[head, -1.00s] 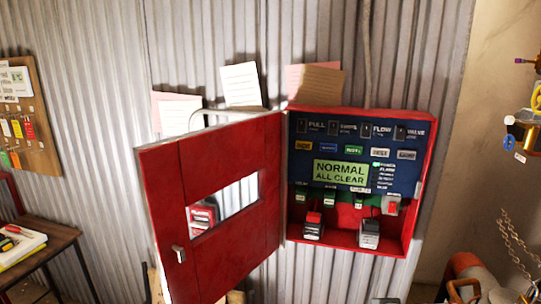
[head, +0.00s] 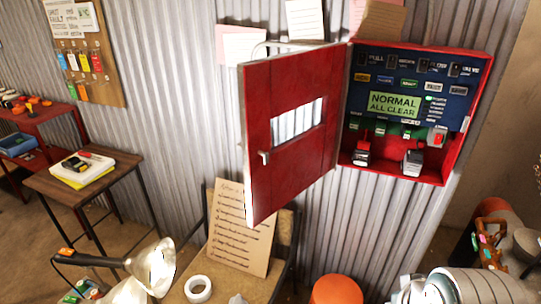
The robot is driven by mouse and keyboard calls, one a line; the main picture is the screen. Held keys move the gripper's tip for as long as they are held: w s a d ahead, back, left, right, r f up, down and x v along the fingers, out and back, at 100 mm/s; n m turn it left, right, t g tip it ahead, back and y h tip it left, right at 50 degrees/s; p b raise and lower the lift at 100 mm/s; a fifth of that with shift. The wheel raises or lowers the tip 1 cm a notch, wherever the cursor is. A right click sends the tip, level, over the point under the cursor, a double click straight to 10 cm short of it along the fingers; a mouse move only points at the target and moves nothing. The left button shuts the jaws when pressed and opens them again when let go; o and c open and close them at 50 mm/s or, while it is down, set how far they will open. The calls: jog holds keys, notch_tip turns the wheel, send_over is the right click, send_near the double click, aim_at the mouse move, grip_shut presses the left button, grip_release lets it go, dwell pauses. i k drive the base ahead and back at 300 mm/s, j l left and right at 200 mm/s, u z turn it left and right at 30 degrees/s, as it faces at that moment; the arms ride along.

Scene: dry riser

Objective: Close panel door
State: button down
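The red panel door (head: 290,165) stands wide open in the head view, hinged on the left edge of the red panel box (head: 440,178) on the corrugated wall. The door has a window slot and a small light handle (head: 265,157) near its free left edge. Inside the box are a blue control board, a green "NORMAL ALL CLEAR" display (head: 395,104) and several small devices along the bottom. My gripper is not in view, and nothing is seen touching the door.
Below the door, a cardboard sign (head: 241,225) leans on a chair, with a tape roll (head: 198,289) and a lamp (head: 150,268) nearby. An orange round object (head: 336,290) stands below the box. A small wooden table (head: 85,181) is at left. Grey ribbed metal fills the bottom right.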

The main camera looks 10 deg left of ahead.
aim_at(269, 88)
jog(key=k+j+z, duration=0.3)
jog(key=k+j, duration=0.35)
jog(key=j, duration=0.2)
jog(key=k+j+z, duration=0.3)
jog(key=k+j, duration=0.4)
jog(key=k+j+z, duration=0.15)
jog(key=j, duration=0.35)
jog(key=k+j+z, duration=0.2)
jog(key=j, duration=0.3)
jog(key=k+j+z, duration=0.15)
jog(key=k+j, duration=0.2)
jog(key=k+j+z, duration=0.2)
jog(key=j, duration=0.3)
jog(key=k+j, duration=0.1)
jog(key=j, duration=0.35)
jog(key=k+j+z, duration=0.15)
jog(key=j, duration=0.8)
jog(key=i+l+z, duration=0.15)
jog(key=z, duration=0.8)
jog(key=i, duration=1.6)
jog(key=i+u, duration=0.2)
jog(key=u, duration=0.25)
jog(key=i+l+u, duration=0.1)
jog(key=u, duration=0.3)
jog(key=i+l, duration=0.05)
jog(key=i, duration=0.05)
